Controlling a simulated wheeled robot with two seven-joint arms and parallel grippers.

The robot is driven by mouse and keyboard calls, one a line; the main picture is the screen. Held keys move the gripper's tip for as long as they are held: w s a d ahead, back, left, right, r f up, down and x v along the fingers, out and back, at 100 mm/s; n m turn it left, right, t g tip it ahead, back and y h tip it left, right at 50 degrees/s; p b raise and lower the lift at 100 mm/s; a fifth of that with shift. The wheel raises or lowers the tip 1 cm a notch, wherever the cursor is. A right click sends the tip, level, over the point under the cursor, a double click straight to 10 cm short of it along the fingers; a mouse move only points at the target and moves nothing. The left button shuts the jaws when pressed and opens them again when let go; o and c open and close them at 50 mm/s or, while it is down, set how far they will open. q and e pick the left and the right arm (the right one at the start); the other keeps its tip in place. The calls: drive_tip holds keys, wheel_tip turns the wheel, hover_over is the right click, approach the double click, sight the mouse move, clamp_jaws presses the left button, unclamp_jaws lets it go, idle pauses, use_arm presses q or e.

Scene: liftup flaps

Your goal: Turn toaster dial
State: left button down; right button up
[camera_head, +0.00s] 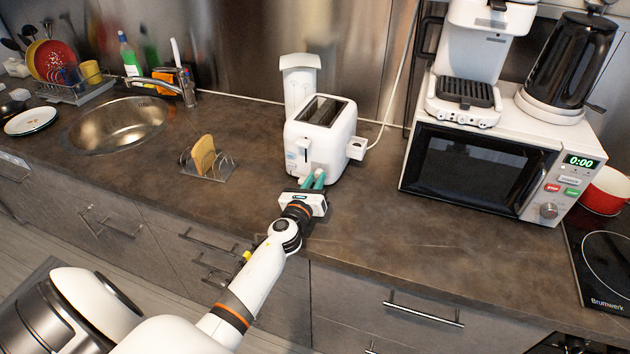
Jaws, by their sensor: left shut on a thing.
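The white toaster (324,133) stands on the brown counter, with a dark slot on top and a white panel standing up behind it. My left gripper (314,180) reaches the lower front of the toaster. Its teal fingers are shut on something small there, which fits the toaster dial. The dial itself is hidden behind the fingers, so its angle cannot be told. My right gripper is not in view.
A metal rack with toast (204,155) stands left of the toaster. A white microwave (506,147) with a coffee machine (471,60) and black kettle (568,62) on it stands to the right. A sink (117,124) is at the left. The counter front is clear.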

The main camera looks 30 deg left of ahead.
use_arm(q)
drive_tip(key=n, duration=0.3)
drive_tip(key=shift+n, duration=0.4)
drive_tip(key=n, duration=0.3)
drive_tip(key=shift+n+p, duration=0.3)
drive_tip(key=n, duration=0.3)
drive_tip(key=shift+a+n+h, duration=0.1)
drive_tip(key=shift+n+h, duration=0.2)
drive_tip(key=shift+h, duration=0.1)
drive_tip(key=n, duration=0.3)
drive_tip(key=shift+r+p, duration=0.1)
drive_tip(key=shift+p, duration=0.3)
drive_tip(key=n, duration=0.5)
drive_tip(key=shift+h+p, duration=0.3)
drive_tip(key=shift+p, duration=0.1)
drive_tip(key=n, duration=0.6)
drive_tip(key=shift+s+h+p, duration=0.1)
drive_tip(key=shift+h+p, duration=0.2)
drive_tip(key=shift+p, duration=0.1)
drive_tip(key=shift+f, duration=0.2)
drive_tip(key=c, duration=1.3)
unclamp_jaws()
drive_tip(key=shift+r, duration=0.1)
